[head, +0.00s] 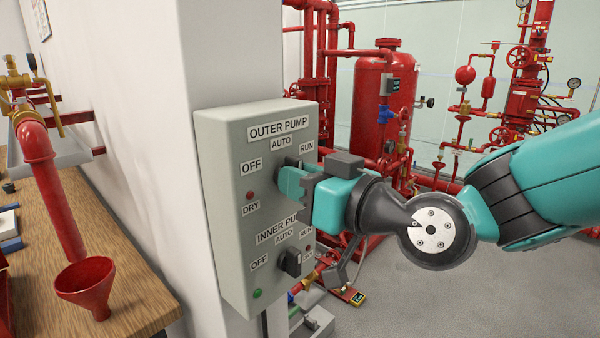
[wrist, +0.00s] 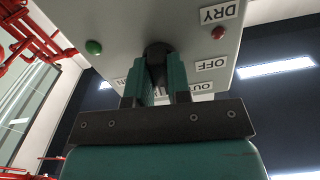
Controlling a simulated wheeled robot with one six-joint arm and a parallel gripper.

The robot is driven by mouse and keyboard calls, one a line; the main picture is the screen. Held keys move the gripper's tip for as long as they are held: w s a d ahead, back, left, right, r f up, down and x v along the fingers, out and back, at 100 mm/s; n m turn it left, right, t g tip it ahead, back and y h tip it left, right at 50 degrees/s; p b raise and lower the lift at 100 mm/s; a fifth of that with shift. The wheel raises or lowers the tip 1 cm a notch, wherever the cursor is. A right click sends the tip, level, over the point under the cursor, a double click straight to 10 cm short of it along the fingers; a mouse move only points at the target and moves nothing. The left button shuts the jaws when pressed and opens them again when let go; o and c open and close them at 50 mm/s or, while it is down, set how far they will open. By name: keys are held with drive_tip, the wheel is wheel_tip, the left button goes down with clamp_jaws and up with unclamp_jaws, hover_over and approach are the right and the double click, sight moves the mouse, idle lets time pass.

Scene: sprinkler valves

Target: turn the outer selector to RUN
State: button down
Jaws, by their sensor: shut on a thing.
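The grey pump panel (head: 229,215) is fixed to the white wall's end. Its upper part reads OUTER PUMP, with the labels OFF (head: 251,166), AUTO (head: 281,143) and RUN (head: 307,146). My gripper (head: 293,181) is at the outer selector, below AUTO, and mostly hides it in the head view. In the wrist view the black outer selector (wrist: 158,52) shows between the teal fingers of my gripper (wrist: 162,82), which are shut on it. I cannot tell which label its pointer faces.
The inner selector (head: 290,263) sits just below on the panel. A red DRY lamp (head: 250,196) is left of my gripper; a green lamp (wrist: 94,47) shows in the wrist view. A wooden bench (head: 130,290) with a red funnel (head: 86,285) stands left; red piping and a tank (head: 383,95) stand behind.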

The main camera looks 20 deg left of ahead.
drive_tip(key=shift+m+p, duration=0.3)
drive_tip(key=shift+m, duration=0.9)
drive_tip(key=shift+m+p, duration=0.8)
drive_tip(key=shift+m, duration=0.9)
drive_tip(key=m+p, duration=0.1)
drive_tip(key=m, duration=0.2)
drive_tip(key=shift+p, duration=0.4)
drive_tip(key=shift+m, duration=0.3)
drive_tip(key=shift+m+p, duration=0.65)
drive_tip(key=shift+m, duration=0.45)
